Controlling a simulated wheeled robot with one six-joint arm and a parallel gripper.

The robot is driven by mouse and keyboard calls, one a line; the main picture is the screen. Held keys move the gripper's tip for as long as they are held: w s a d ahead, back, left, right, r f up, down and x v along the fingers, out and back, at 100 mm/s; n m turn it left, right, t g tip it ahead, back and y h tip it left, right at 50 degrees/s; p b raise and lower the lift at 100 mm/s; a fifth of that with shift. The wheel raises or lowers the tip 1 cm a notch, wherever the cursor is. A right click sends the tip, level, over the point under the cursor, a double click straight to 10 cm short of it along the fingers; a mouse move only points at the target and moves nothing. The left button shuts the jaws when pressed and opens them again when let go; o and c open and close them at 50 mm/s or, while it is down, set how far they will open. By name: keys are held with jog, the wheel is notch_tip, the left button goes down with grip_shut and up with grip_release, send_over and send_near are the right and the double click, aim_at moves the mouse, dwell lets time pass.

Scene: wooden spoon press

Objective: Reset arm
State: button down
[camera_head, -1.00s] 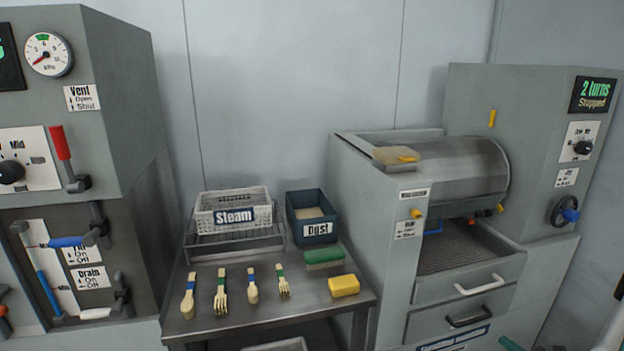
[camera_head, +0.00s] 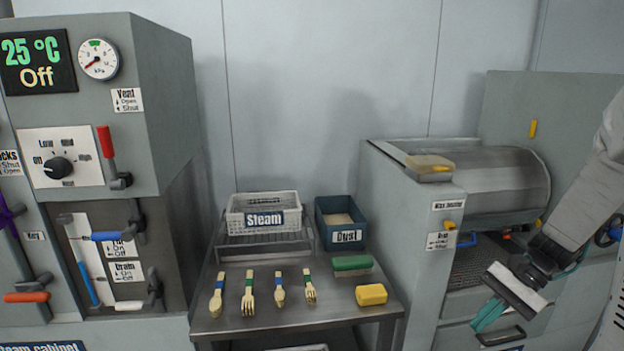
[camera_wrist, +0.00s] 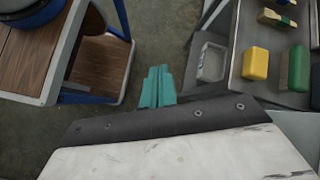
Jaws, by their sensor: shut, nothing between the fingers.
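My gripper (camera_head: 489,314) is at the lower right of the head view, in front of the drum machine. Its teal fingers are shut together and hold nothing. In the wrist view the teal fingers (camera_wrist: 158,86) point over the grey floor, between a wood-topped cart and the metal table. The arm hides part of the drum machine (camera_head: 490,190), including its lower drawers and right side.
A metal table (camera_head: 340,308) holds wooden spoons and forks, a yellow block (camera_head: 371,294), a green brush (camera_head: 352,263), a Steam basket (camera_head: 263,212) and a Dust bin (camera_head: 341,222). A steam cabinet (camera_head: 160,170) stands left. The wood-topped cart (camera_wrist: 100,70) is near the gripper.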

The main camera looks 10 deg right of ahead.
jog(key=s+a+r+n+t+h, duration=0.2)
jog(key=s+a+r+n+h, duration=0.7)
jog(key=s+a+r+n, duration=0.3)
jog(key=a+r, duration=0.3)
jog(key=shift+s+a+n, duration=0.3)
jog(key=shift+s, duration=0.1)
jog(key=shift+r, duration=0.1)
